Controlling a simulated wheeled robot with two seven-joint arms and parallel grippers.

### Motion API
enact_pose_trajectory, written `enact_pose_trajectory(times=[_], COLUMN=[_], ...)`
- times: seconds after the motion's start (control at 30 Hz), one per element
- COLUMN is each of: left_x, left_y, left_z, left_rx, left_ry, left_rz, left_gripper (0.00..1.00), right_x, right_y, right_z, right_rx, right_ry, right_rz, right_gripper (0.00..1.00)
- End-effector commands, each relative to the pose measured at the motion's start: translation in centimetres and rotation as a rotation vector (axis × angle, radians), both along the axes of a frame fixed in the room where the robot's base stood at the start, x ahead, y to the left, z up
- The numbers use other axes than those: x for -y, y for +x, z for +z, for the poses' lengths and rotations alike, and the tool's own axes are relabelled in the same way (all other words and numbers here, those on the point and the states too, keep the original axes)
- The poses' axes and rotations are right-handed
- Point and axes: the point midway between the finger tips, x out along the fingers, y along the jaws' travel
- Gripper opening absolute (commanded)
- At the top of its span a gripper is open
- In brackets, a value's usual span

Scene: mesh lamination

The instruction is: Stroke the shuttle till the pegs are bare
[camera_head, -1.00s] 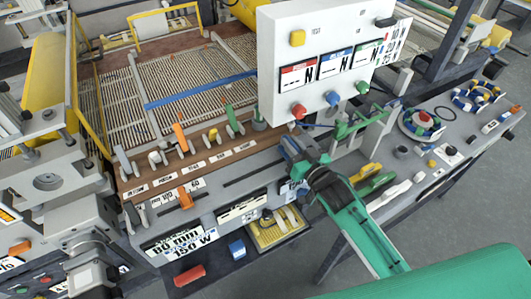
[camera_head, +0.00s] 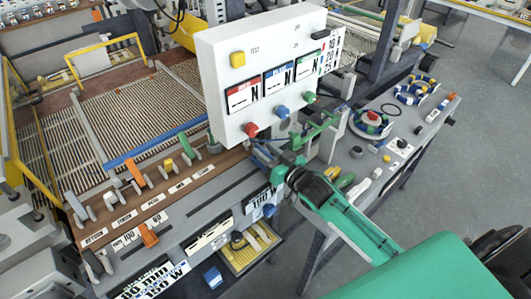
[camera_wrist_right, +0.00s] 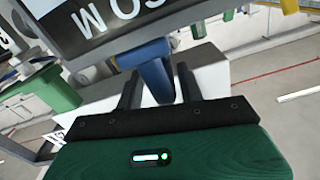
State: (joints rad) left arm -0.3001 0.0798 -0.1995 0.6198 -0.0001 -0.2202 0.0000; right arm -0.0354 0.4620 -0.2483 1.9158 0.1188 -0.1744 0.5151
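My right gripper (camera_head: 266,154) is in front of the machine, just below the white display panel (camera_head: 265,75). In the right wrist view, its two dark fingers (camera_wrist_right: 158,88) stand apart, with a blue knob (camera_wrist_right: 157,72) between them. A gap shows on the knob's left side; whether the right finger touches it is unclear. Several upright handles, orange, yellow and green (camera_head: 184,158), stand along a brown board. An orange slider handle (camera_head: 148,235) sits lower on the front. I cannot tell which part is the shuttle or which are the pegs. My left gripper is not in view.
A round holder (camera_head: 371,123) with coloured blocks and a blue-and-yellow ring (camera_head: 416,90) stand on the grey bench at right. A yellow tray (camera_head: 252,248) is below the front edge. Open floor lies at right.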

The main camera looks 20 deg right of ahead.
Motion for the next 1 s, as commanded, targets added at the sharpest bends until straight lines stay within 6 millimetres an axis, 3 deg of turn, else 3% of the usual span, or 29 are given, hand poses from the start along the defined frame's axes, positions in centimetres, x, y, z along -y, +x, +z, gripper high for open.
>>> enact_pose_trajectory(times=[0.37, 1.0], left_x=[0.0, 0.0], left_y=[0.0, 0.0], left_z=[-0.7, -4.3], left_rx=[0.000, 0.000], left_ry=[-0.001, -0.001], left_rz=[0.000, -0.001], left_gripper=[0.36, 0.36], right_x=[0.3, 3.6], right_y=[-1.3, -11.0], right_z=[-0.4, -0.5], right_rx=[-0.003, -0.003], right_ry=[-0.001, 0.000], right_rz=[0.002, 0.001], right_gripper=[0.38, 0.38])
